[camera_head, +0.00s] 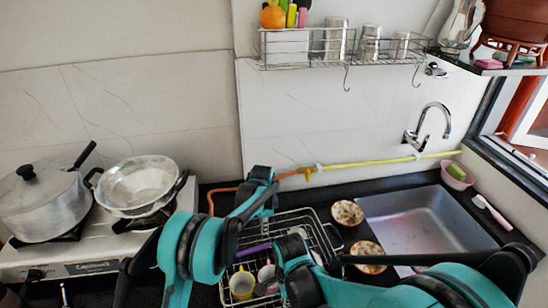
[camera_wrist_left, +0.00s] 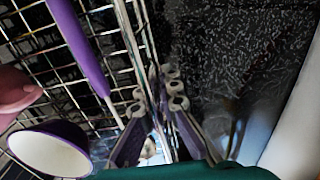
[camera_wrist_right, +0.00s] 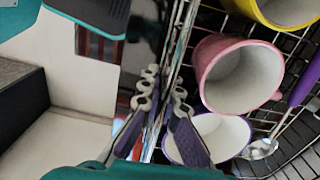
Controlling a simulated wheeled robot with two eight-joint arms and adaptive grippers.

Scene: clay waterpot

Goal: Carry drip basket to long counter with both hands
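The drip basket (camera_head: 325,228), a wire rack, stands on the black counter between stove and sink. It holds a yellow mug (camera_head: 242,284), a pink mug (camera_wrist_right: 232,75), a purple-rimmed white bowl (camera_wrist_right: 222,135) and a purple-handled utensil (camera_wrist_left: 80,45). My left gripper (camera_head: 268,200) is at the basket's back-left part; in the left wrist view its fingers (camera_wrist_left: 153,120) close around the wire side. My right gripper (camera_head: 284,250) is low over the basket, its fingertips hidden from the head; in the right wrist view its fingers (camera_wrist_right: 158,115) close on the wire edge.
Two patterned bowls (camera_head: 347,213) (camera_head: 367,255) stand right of the basket, close to the sink (camera_head: 425,225). A wall rack (camera_head: 300,48) and a tap (camera_head: 428,125) are above.

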